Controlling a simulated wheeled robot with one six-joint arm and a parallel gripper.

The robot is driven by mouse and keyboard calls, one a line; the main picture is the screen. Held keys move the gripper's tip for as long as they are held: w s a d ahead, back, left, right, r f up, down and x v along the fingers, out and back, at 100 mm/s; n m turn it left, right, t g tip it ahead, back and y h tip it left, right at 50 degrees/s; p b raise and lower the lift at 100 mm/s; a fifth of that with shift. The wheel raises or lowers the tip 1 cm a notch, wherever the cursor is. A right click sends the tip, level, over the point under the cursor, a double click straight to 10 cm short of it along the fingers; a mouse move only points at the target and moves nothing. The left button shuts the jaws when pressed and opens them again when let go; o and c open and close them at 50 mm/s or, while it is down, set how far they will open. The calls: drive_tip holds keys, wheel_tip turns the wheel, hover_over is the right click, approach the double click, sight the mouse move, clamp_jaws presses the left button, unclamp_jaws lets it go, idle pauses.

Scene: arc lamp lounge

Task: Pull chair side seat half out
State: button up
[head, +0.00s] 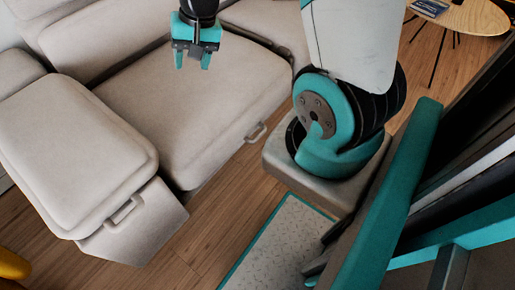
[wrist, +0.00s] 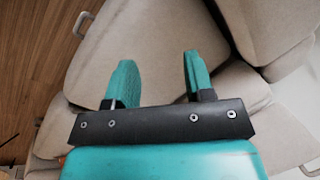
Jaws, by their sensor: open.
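A pale beige sofa has separate seats with handles on their fronts. The left seat (head: 75,145) in the head view has a pale handle (head: 125,210) and lies on the side nearest a yellow object. The middle seat (head: 190,110) has its own handle (head: 256,132). I cannot tell for sure which one is the chair side seat. My gripper (head: 192,60) is open and empty, above the rear part of the middle seat, away from both handles. In the wrist view, my gripper (wrist: 156,85) is spread over a beige cushion (wrist: 155,40); a handle (wrist: 83,24) shows at upper left.
A yellow object (head: 12,265), cut off by the frame, stands at lower left. A round wooden table (head: 475,18) with a book (head: 430,7) is at upper right. Bare wooden floor (head: 215,225) lies in front of the seats.

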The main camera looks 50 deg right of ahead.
drive_tip(key=d+f+m+h+b, duration=0.1)
drive_tip(key=d+f+m+b, duration=0.2)
drive_tip(key=d+f, duration=0.35)
drive_tip(key=d+f+m+b, duration=0.2)
drive_tip(key=d+f+b, duration=0.15)
drive_tip(key=f, duration=0.65)
drive_tip(key=m+h+b, duration=0.2)
drive_tip(key=m+b, duration=0.4)
approach(258, 136)
drive_tip(key=b+x, duration=0.6)
drive_tip(key=x, duration=0.3)
drive_tip(key=shift+w+f+b, duration=0.1)
drive_tip(key=shift+f+b, duration=0.15)
drive_tip(key=shift+b, duration=0.15)
